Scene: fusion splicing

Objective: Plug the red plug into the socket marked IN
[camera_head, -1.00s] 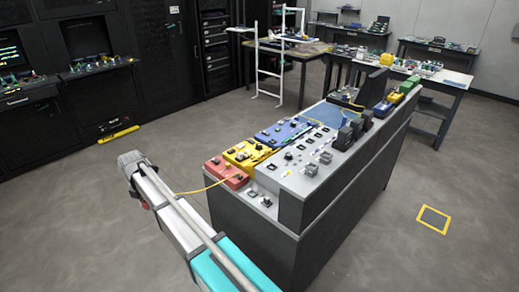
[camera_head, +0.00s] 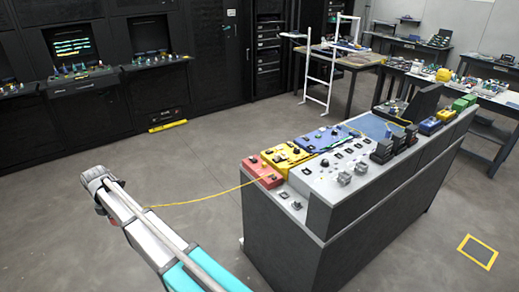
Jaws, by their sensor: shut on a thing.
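My arm reaches in from the bottom of the head view, and my gripper (camera_head: 103,210) shows only as a dark bit under its far end. A small red piece (camera_head: 113,222) shows there, seemingly the red plug in my shut jaws; the arm hides most of it. A yellow cable (camera_head: 205,199) runs from behind my arm to the red box (camera_head: 263,171) on the bench. My gripper is left of the bench, over open floor and apart from it. Small dark sockets are on the bench top, but no IN marking can be read.
The grey bench (camera_head: 285,235) carries a yellow box (camera_head: 288,155), a blue box (camera_head: 325,138) and black upright blocks (camera_head: 383,150). A white rack frame (camera_head: 319,78) and tables stand behind. Black cabinets (camera_head: 215,60) line the back. The floor between my arm and the cabinets is clear.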

